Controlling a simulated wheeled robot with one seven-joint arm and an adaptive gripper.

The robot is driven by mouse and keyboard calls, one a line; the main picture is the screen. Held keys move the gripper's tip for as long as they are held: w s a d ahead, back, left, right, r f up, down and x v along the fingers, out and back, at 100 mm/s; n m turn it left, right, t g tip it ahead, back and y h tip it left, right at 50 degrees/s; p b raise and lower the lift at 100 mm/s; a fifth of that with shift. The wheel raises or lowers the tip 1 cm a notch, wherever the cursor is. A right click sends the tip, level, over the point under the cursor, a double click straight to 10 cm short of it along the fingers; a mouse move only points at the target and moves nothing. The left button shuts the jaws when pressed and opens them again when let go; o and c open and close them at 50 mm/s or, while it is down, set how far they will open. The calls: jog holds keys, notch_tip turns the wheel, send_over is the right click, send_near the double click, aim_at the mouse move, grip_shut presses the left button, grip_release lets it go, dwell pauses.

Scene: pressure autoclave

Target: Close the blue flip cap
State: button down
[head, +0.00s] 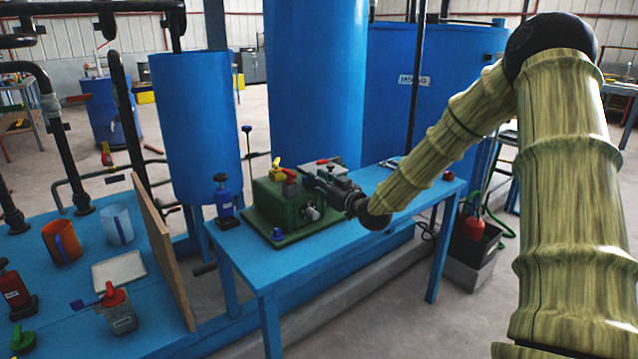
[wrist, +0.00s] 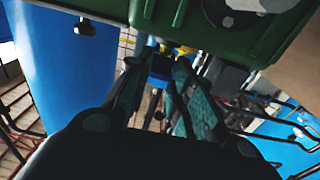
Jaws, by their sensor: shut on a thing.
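The green box-like unit (head: 280,200) stands on the blue table, with fittings on its top and side. My gripper (head: 318,182) is at its right upper edge, and its fingers are small and partly merged with the fittings there. In the wrist view the fingers (wrist: 160,58) are close together around a small dark blue piece (wrist: 161,67), which looks like the blue flip cap. The cap's hinge and how far it is tilted are hidden by the fingers. The cap cannot be made out in the head view.
A yellow lever (head: 277,166) and a red handle (head: 325,161) are close to my gripper. A wooden board (head: 165,250) stands upright at left.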

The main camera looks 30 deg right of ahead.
jog(key=shift+f+t+b, duration=0.45)
jog(key=shift+t+b, duration=0.15)
jog(key=shift+b, duration=0.35)
jog(key=c, duration=1.2)
grip_release()
jog(key=shift+c, duration=0.2)
jog(key=shift+s, duration=0.15)
jog(key=s+d+f, duration=0.1)
jog(key=s, duration=1)
jog(key=shift+s+f, duration=0.25)
jog(key=shift+s, duration=0.1)
